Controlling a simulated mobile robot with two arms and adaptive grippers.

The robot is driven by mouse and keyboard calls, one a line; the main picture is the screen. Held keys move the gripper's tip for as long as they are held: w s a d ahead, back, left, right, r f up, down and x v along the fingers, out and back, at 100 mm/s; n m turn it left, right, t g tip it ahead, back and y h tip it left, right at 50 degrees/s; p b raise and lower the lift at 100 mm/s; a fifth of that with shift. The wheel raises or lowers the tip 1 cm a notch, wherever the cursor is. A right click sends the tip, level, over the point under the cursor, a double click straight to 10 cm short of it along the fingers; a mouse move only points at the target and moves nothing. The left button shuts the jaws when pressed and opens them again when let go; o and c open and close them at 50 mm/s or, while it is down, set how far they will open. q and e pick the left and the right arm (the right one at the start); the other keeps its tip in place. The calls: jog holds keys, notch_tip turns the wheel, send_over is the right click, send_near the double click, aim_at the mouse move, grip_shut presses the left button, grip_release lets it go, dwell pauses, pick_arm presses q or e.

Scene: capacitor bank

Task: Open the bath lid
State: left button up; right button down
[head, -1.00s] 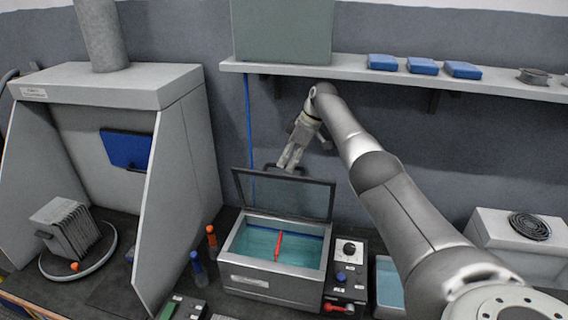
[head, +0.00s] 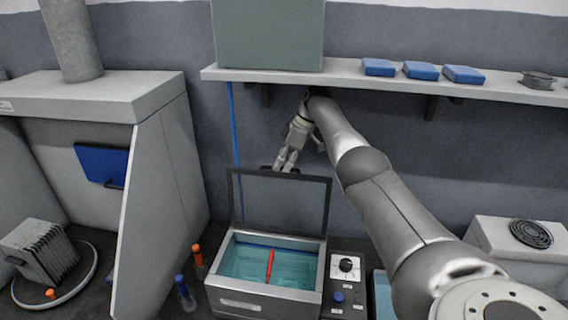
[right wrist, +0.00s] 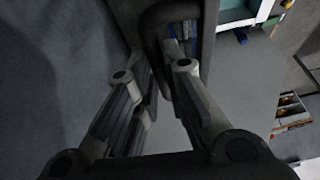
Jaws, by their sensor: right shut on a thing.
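The bath (head: 268,300) is a grey metal box with blue-green liquid and a red item (head: 269,262) inside. Its lid (head: 279,203), a dark-framed panel, stands raised, close to upright, at the bath's back edge. My right gripper (head: 283,169) is at the lid's top edge, shut on the dark lid handle (head: 267,168). In the right wrist view the handle (right wrist: 154,30) shows as a dark bar between the fingers (right wrist: 165,75). Most of the grip is in shadow there. My left gripper is not in view.
A shelf (head: 390,82) with blue boxes and a large grey-green box (head: 268,35) is above the arm. A fume hood (head: 160,170) stands left. Two capped bottles (head: 186,292) stand left of the bath, and a control box (head: 346,285) is to its right.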

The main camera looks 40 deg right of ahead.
jog(key=shift+s+d+f, duration=0.15)
jog(key=shift+s+f, duration=0.05)
jog(key=shift+f, duration=0.35)
jog(key=c, duration=1.8)
grip_release()
jog(key=shift+w, duration=0.1)
jog(key=shift+o, duration=1.3)
jog(key=shift+w+d+f, duration=0.25)
jog(key=shift+w, duration=0.05)
jog(key=shift+o, duration=0.2)
jog(key=shift+w+d+f, duration=0.15)
jog(key=shift+w, duration=0.1)
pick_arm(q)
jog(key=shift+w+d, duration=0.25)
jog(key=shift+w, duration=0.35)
pick_arm(e)
jog(key=shift+r, duration=0.3)
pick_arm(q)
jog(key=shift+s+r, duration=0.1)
